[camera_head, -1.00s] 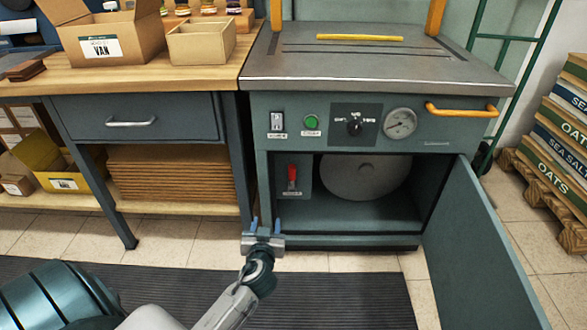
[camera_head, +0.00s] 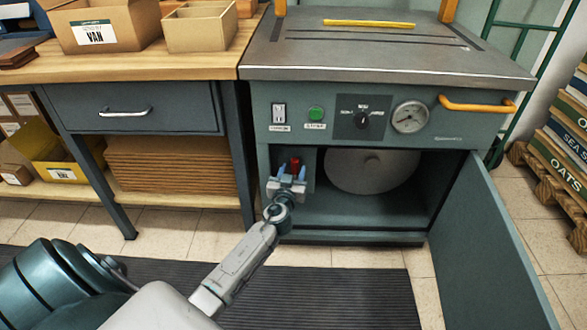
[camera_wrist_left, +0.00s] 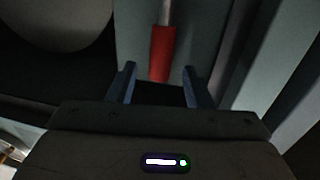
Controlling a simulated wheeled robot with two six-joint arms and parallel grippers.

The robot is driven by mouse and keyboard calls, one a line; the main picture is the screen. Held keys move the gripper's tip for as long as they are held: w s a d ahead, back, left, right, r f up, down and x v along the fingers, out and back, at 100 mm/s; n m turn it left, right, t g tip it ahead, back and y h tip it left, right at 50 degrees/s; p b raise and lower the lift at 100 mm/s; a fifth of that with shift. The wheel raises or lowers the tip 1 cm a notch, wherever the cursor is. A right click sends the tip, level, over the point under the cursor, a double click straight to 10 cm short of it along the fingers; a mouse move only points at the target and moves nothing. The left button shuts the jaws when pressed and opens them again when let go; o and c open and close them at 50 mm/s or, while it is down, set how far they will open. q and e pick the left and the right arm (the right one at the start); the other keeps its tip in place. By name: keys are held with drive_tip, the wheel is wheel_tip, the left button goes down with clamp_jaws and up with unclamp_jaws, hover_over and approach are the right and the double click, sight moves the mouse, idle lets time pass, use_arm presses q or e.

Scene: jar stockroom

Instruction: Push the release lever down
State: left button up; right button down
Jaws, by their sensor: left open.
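The release lever (camera_head: 296,163) has a red grip and sits inside the open cabinet, on a panel at its left side. My left gripper (camera_head: 289,172) is open in front of the lever and hides its lower part in the head view. In the left wrist view the red lever (camera_wrist_left: 162,54) hangs from a pale metal rod. There it lies ahead of the left gripper's blue fingertips (camera_wrist_left: 158,78), in line with the gap between them. I cannot tell whether the fingers touch it. My right gripper is not in view.
The cabinet's door (camera_head: 490,245) stands open at the right. A large round disc (camera_head: 370,170) is inside the cabinet. A wooden workbench (camera_head: 160,70) with a drawer stands at the left. A dark ribbed mat (camera_head: 350,298) lies on the floor in front.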

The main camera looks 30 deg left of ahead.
use_arm(q)
drive_tip(key=shift+x, duration=0.9)
drive_tip(key=shift+c, duration=0.5)
clamp_jaws()
